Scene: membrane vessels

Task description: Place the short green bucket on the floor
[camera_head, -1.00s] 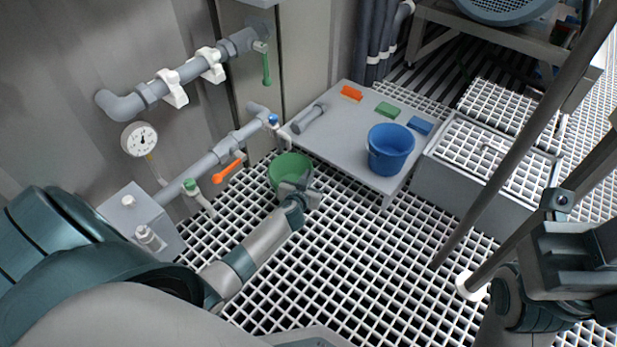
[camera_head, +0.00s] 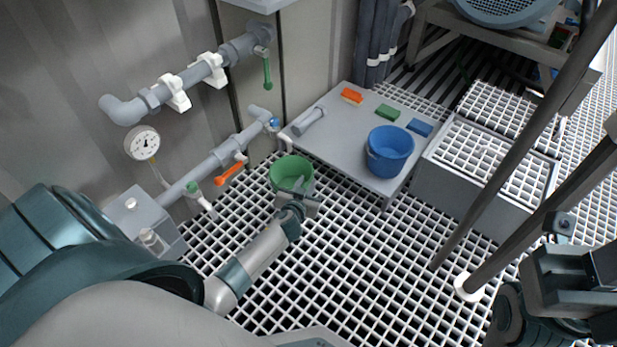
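The short green bucket (camera_head: 289,171) is upright at or just above the grating floor (camera_head: 340,250), left of the low grey platform. I cannot tell whether its base touches the floor. My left gripper (camera_head: 299,192) is at the bucket's near rim, with its fingers reaching the rim. Whether the fingers are closed on the rim is too small to tell. My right gripper (camera_head: 590,285) is at the right edge of the view, away from the bucket, and its fingertips are not clearly seen.
A grey platform (camera_head: 340,150) holds a blue bucket (camera_head: 389,150) and orange, green and blue brushes or blocks. Pipes with valves and a gauge (camera_head: 142,143) run along the left wall. Dark poles (camera_head: 520,150) cross the right side. The grating ahead is clear.

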